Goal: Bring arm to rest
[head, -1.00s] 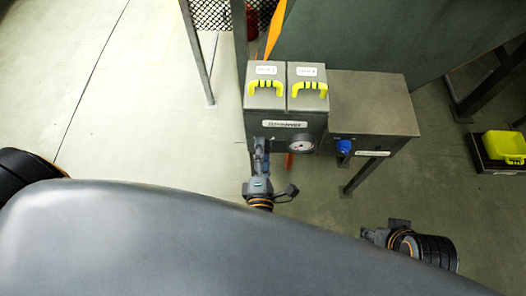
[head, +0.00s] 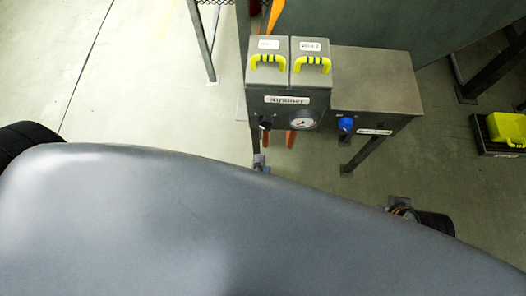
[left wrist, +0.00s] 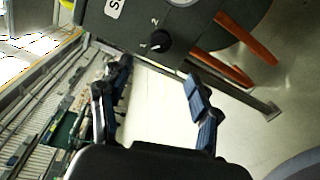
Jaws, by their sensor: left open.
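My left gripper (head: 260,163) shows only at its tip above the edge of my grey body, below the front of the strainer box (head: 287,100). In the left wrist view its two fingers (left wrist: 158,85) are spread apart with nothing between them. The black selector knob (left wrist: 160,42), with marks 1 and 2, is beyond the fingers and apart from them. The knob also shows in the head view (head: 265,122). My right gripper (head: 400,203) is mostly hidden behind my body at the lower right, and its jaws cannot be made out.
The strainer box has two yellow-handled lids and a round gauge (head: 303,119). A grey cabinet (head: 375,85) with a blue knob (head: 346,124) adjoins it. A yellow container (head: 507,128) sits in a dark tray at the right. Bare floor lies to the left.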

